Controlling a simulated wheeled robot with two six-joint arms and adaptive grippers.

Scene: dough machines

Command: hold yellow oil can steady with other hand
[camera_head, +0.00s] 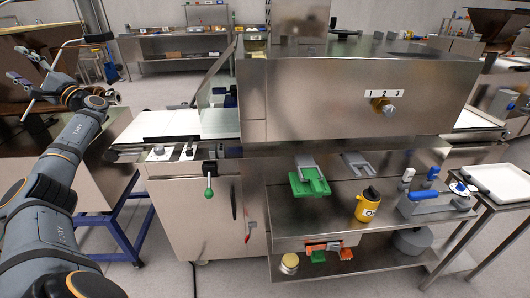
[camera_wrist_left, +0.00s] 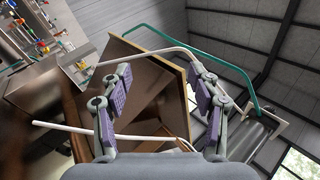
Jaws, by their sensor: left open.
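The yellow oil can (camera_head: 367,207) stands upright on the middle metal shelf under the steel machine, right of centre in the head view. It has a black top and a round white label. My left gripper (camera_head: 24,66) is raised at the far left, far from the can. In the left wrist view the left gripper (camera_wrist_left: 163,85) is open, with its purple-padded fingers spread and nothing clamped between them. The can does not show in the wrist view. My right gripper is in neither view.
The shelf (camera_head: 335,222) also bears a blue-and-grey tool (camera_head: 423,197). A white tray (camera_head: 499,182) stands on the right table. A green-knobbed lever (camera_head: 209,190) projects from the machine's front. The floor in front is clear.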

